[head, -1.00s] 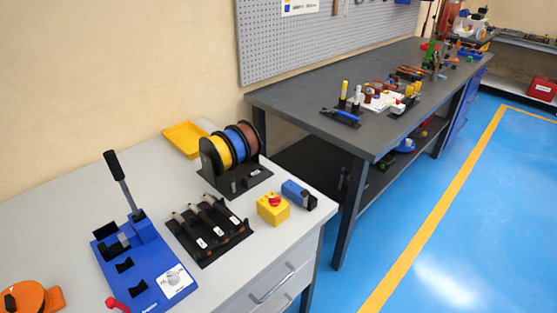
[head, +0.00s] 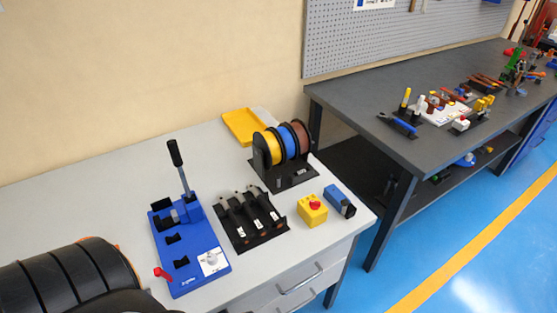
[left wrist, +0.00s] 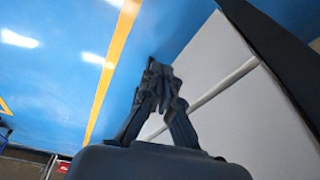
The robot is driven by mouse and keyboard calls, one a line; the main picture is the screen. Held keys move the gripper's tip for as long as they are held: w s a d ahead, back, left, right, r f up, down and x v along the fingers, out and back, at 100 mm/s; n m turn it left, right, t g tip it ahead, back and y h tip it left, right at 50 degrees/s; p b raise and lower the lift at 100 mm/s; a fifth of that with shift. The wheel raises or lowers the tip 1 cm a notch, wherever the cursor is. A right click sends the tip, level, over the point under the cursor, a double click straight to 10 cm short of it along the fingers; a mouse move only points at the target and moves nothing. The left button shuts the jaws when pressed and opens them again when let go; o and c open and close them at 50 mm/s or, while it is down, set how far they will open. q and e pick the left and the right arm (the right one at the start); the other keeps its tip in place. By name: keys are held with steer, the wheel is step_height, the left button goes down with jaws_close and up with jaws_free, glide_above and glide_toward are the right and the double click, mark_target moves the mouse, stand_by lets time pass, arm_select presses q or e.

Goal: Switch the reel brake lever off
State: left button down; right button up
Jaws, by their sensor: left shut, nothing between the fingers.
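The reel stand (head: 262,150) is black and carries a yellow, a blue and a brown reel (head: 283,143) side by side at the back of the light grey bench. Small grey and white parts (head: 308,170) sit on its base in front of the reels. They are too small to tell which is the brake lever or how it is set. My left gripper (left wrist: 160,70) shows in the left wrist view, shut and empty, with blue floor and a grey cabinet front beyond it. In the head view only my left arm shows, at lower left, well away from the reels.
A blue bender (head: 190,245) with an upright black handle stands on the bench (head: 100,210). A black rack (head: 250,220), a yellow box with a red button (head: 313,209), a blue block (head: 339,200) and a yellow tray (head: 242,127) surround the reel stand. A dark workbench (head: 400,80) stands behind right.

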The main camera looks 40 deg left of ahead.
arm_select(q)
steer(key=w+a+r+n+t+y+p, duration=0.1)
steer(key=w+a+r+p, duration=0.2)
steer(key=r, duration=1)
steer(key=w+a+r+n+y+p, duration=0.1)
steer(key=w+a+r+p, duration=0.15)
steer(key=r, duration=1.05)
steer(key=w+a+r+n+y, duration=0.2)
steer(key=w+a+n, duration=0.3)
steer(key=w+a, duration=0.4)
steer(key=w+a+r+n+y, duration=0.2)
steer(key=w+a+r+n, duration=0.15)
steer(key=w+a, duration=0.45)
steer(key=w+d+r+n+g+h, duration=0.1)
steer(key=w+r+n, duration=0.1)
steer(key=w, duration=0.4)
steer(key=w+d+r+n+g+h, duration=0.1)
steer(key=w+r+n, duration=0.1)
steer(key=w, duration=0.4)
steer(key=shift+w+d+n, duration=0.15)
steer(key=shift+d+n, duration=0.1)
steer(key=shift+n, duration=0.3)
